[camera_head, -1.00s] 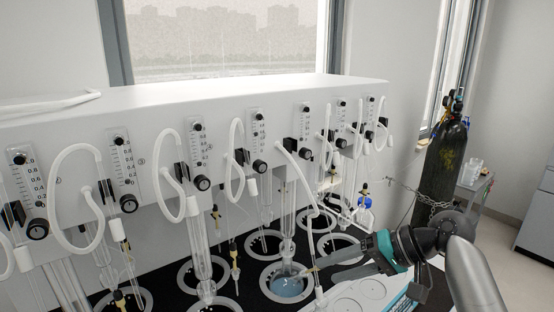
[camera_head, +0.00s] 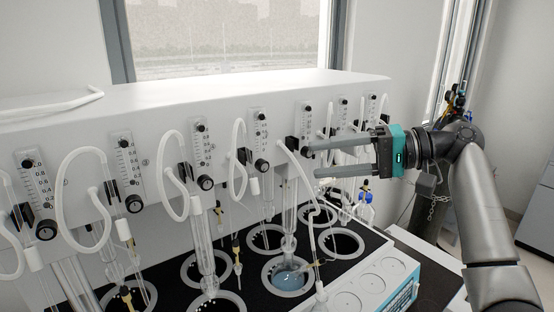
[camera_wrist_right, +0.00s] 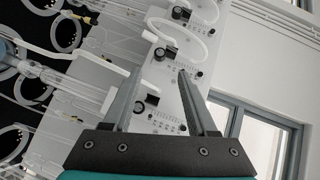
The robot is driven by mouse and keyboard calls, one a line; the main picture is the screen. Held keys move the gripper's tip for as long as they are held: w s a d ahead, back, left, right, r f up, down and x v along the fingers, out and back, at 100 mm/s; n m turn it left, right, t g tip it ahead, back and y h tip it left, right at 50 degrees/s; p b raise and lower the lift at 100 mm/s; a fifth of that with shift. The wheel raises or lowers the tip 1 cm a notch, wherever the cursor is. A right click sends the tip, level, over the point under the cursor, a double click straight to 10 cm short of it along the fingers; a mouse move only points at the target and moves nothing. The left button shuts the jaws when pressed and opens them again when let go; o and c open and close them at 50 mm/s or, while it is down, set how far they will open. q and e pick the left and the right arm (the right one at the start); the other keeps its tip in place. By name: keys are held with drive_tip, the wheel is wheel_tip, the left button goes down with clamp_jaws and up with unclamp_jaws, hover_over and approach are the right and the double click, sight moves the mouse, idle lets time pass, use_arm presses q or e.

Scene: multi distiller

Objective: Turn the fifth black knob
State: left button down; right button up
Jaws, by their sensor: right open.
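A row of flow meters with black knobs runs along the white distiller panel. Counting from the left in the head view, the first knob (camera_head: 46,230), second knob (camera_head: 134,203), third knob (camera_head: 206,182) and fourth knob (camera_head: 262,165) show clearly. The fifth meter (camera_head: 306,120) is in view, but its lower knob is partly hidden behind my fingertips. My right gripper (camera_head: 315,160) is open, its fingers pointing left in front of the panel near that meter. In the right wrist view, a black knob (camera_wrist_right: 160,53) shows just beyond the open fingertips (camera_wrist_right: 160,72). I cannot tell contact.
White looped hoses (camera_head: 172,175) hang between the meters. Glass tubes and round heating wells (camera_head: 268,237) stand below, one holding blue liquid (camera_head: 290,281). A dark gas cylinder (camera_head: 448,215) stands behind my right arm.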

sight(267, 166)
drive_tip(key=p+x, duration=0.1)
drive_tip(key=x, duration=0.8)
drive_tip(key=shift+p, duration=0.4)
clamp_jaws()
